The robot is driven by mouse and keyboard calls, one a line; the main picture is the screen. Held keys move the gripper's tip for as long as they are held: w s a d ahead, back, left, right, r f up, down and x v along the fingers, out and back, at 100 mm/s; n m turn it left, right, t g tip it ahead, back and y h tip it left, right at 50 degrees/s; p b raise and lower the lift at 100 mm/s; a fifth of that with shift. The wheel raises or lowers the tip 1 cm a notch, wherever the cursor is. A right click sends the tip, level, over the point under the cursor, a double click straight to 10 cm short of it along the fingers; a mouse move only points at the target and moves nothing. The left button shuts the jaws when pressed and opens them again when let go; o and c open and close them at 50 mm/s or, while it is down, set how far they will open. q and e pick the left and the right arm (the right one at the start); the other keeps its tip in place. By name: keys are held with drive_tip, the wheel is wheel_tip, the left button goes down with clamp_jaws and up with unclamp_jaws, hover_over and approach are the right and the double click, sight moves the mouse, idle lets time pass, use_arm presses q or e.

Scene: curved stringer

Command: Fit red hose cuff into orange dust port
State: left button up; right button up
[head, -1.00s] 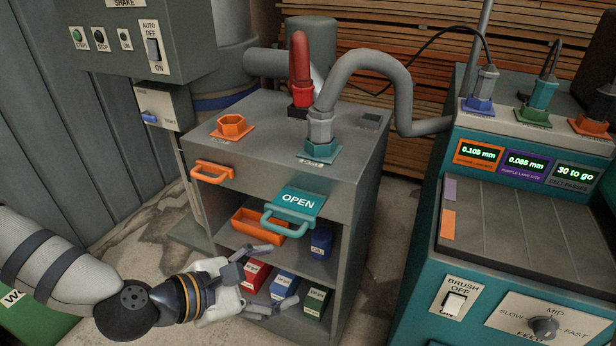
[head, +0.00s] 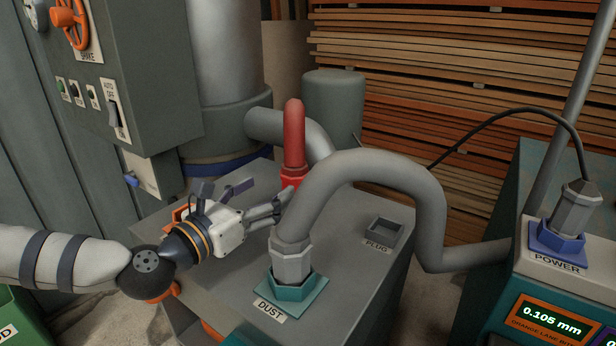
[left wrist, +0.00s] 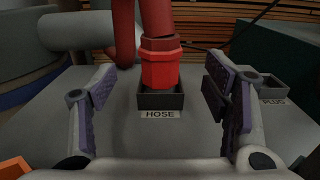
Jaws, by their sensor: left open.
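The red hose cuff (head: 293,178) stands upright at the end of a red hose on the cabinet top. In the left wrist view the cuff (left wrist: 160,68) sits in a dark square holder (left wrist: 160,98) labelled HOSE. My left gripper (head: 264,194) is open and empty over the cabinet top, its fingers pointing at the cuff. In the left wrist view the cuff lies between and beyond the open fingers (left wrist: 160,90). The orange dust port (head: 181,213) is mostly hidden behind my left gripper; an orange corner (left wrist: 14,168) shows in the left wrist view. My right gripper is not in view.
A grey hose (head: 360,172) arches from the teal port (head: 300,290) labelled DUST, right of my gripper. An empty PLUG holder (head: 385,230) is farther right. A grey control box (head: 150,80) stands at the left.

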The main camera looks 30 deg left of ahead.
sight(287, 184)
use_arm(q)
drive_tip(key=w, duration=0.3)
drive_tip(key=w+f, duration=0.1)
drive_tip(key=w, duration=0.4)
drive_tip(key=shift+w+d+f, duration=0.25)
drive_tip(key=shift+w+d, duration=0.05)
drive_tip(key=shift+d, duration=0.05)
drive_tip(key=shift+w, duration=0.35)
drive_tip(key=shift+r, duration=0.1)
drive_tip(key=c, duration=1.3)
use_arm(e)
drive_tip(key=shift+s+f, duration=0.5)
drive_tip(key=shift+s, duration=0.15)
